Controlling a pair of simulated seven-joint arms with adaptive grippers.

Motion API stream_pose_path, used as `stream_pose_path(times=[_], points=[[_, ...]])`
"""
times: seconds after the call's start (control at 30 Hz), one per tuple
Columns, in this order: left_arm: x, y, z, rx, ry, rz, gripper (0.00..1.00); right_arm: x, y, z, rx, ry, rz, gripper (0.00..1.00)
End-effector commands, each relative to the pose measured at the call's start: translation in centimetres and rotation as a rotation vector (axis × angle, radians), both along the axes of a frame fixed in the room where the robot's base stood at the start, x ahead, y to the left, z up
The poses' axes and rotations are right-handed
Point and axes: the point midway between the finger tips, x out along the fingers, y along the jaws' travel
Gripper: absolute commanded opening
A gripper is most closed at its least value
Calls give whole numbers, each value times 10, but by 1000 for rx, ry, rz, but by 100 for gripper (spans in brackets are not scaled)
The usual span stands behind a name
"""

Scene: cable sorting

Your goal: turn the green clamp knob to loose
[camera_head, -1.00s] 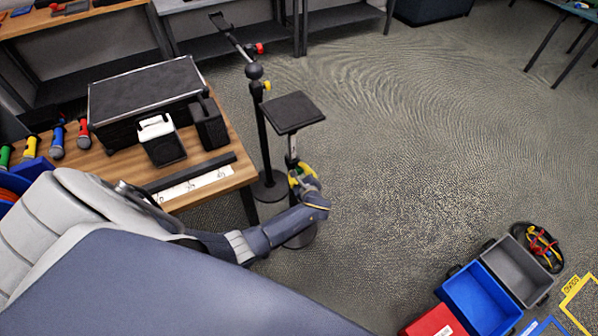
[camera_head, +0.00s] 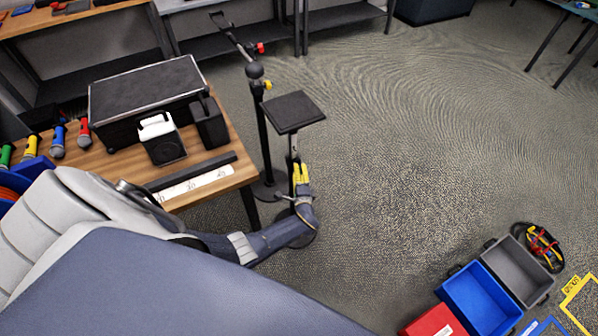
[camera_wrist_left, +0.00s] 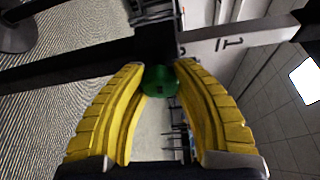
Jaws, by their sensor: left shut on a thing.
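The green clamp knob (camera_wrist_left: 160,80) is a small round green piece in the left wrist view, between the tips of my yellow fingers. In the head view the knob is hidden by my fingers. My left gripper (camera_head: 301,172) (camera_wrist_left: 160,75) is shut on the knob, its yellow fingers pointing up along the pole under a black square platform (camera_head: 293,112). A dark pole runs behind the knob in the wrist view. The knob's turn angle cannot be read. My right gripper is not in view.
Left of this stand is a taller black stand (camera_head: 264,140) with red and yellow knobs. A wooden table (camera_head: 222,170) with a black case (camera_head: 145,90) and speakers is close on the left. Grey, blue and red bins (camera_head: 480,302) are at lower right. The floor between is free.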

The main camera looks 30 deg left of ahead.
Motion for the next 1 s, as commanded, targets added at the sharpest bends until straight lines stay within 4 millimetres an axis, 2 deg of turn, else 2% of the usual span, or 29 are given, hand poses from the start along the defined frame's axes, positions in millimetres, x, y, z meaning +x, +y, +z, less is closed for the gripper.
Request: stream_pose_path(times=[0.5, 1.0], points=[[0, 3, 0, -122, -223, 3, 0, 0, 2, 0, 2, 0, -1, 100], [0, 3, -1, -147, -265, 5, 0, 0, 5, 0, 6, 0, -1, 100]])
